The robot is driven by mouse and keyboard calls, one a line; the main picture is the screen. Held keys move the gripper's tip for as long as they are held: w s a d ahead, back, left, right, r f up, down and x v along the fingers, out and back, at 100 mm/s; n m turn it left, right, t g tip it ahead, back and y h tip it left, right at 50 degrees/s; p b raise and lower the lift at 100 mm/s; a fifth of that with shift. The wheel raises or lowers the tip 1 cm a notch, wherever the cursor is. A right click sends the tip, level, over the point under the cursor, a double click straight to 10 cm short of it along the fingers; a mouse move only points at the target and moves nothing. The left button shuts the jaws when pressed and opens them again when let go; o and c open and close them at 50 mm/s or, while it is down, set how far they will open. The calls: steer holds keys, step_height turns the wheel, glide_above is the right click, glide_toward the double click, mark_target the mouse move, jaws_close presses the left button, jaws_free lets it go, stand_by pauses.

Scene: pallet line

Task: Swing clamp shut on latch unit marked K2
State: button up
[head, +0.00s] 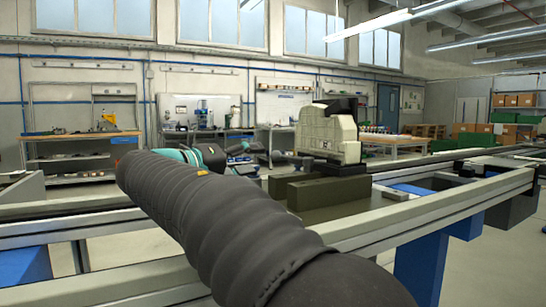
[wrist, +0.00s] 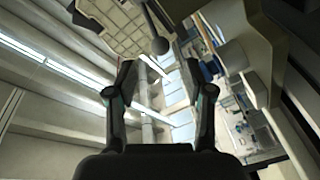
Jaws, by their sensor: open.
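A beige unit (head: 326,135) with a black upper part (head: 346,104) stands on a dark green block on the line, right of centre in the head view. A small label shows on its lower front, but I cannot read it. In the wrist view a beige gridded body (wrist: 112,24) is at the top, with a dark lever ending in a round knob (wrist: 160,46) beside it. My gripper (wrist: 158,72) is open and empty, with the knob just beyond and between its fingertips. I cannot tell whether the clamp is open or closed. In the head view my arm hides much of the gripper.
The dark green block (head: 328,193) sits on the rails of the line (head: 430,205). A workbench with equipment (head: 205,130) stands behind, and a shelf (head: 75,150) is at the left. Brown and green boxes (head: 515,118) are at the far right.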

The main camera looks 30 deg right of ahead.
mark_target(276, 156)
steer(key=x, duration=0.8)
steer(key=shift+w, duration=0.1)
jaws_close()
